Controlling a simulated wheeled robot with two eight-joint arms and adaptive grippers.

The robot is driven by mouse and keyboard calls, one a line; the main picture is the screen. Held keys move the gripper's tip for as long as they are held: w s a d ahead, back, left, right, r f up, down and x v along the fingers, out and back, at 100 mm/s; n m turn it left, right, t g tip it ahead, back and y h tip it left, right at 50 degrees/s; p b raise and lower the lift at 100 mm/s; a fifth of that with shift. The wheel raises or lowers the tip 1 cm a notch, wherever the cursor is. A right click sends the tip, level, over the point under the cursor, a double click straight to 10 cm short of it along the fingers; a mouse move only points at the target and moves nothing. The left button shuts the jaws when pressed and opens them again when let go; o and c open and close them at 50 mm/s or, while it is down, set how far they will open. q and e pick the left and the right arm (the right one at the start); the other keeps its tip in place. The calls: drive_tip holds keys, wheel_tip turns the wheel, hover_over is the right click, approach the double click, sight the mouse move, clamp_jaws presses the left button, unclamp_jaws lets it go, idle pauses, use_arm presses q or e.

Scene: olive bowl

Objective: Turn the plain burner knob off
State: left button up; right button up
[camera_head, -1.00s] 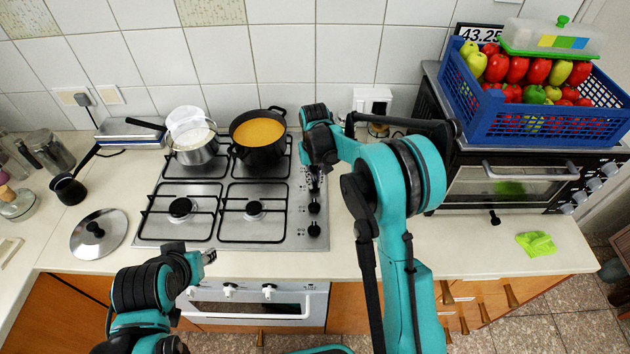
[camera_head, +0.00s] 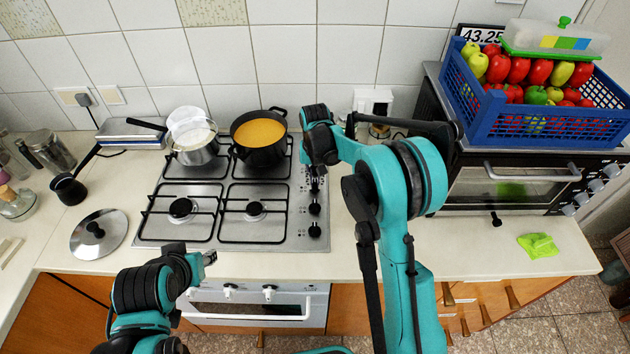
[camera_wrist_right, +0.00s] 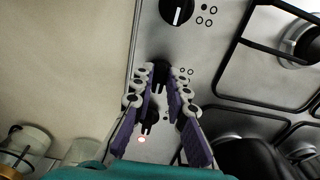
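A column of black burner knobs runs along the right side of the steel stove (camera_head: 290,238). In the head view the two front knobs, the nearer (camera_head: 314,230) and the one behind it (camera_head: 314,209), are clear; those farther back are partly hidden by my right gripper (camera_head: 316,182). In the right wrist view my right gripper (camera_wrist_right: 162,80) points down with its fingers apart, one on each side of a black knob (camera_wrist_right: 159,70); contact is unclear. Another knob (camera_wrist_right: 150,116) shows between the fingers, near a lit red spot (camera_wrist_right: 141,140). My left gripper (camera_head: 208,257) is by the stove's front left, its opening unclear.
A pot of orange soup (camera_head: 259,133) and a steel pot (camera_head: 195,150) stand on the back burners. A pot lid (camera_head: 98,234) lies left of the stove. A blue crate of fruit (camera_head: 545,125) sits on the oven at right. The counter right of the stove is mostly clear.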

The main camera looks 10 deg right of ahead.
sight(316, 185)
drive_tip(key=shift+o, duration=0.9)
wheel_tip(316, 185, up, 12)
drive_tip(key=s+d+r+n+t+b, duration=0.1)
drive_tip(key=s+r+t, duration=0.1)
drive_tip(key=s, duration=0.4)
drive_tip(key=s+d+r+t+b, duration=0.1)
drive_tip(key=s+d+r+b, duration=0.1)
drive_tip(key=s, duration=0.5)
drive_tip(key=s+d+f+t+b, duration=0.1)
drive_tip(key=s+f+t, duration=0.1)
drive_tip(key=s, duration=0.5)
drive_tip(key=s+d+f+n+t+b, duration=0.1)
drive_tip(key=s+f+t, duration=0.1)
drive_tip(key=s+f, duration=0.3)
drive_tip(key=shift+s+f, duration=0.25)
drive_tip(key=shift+s, duration=0.7)
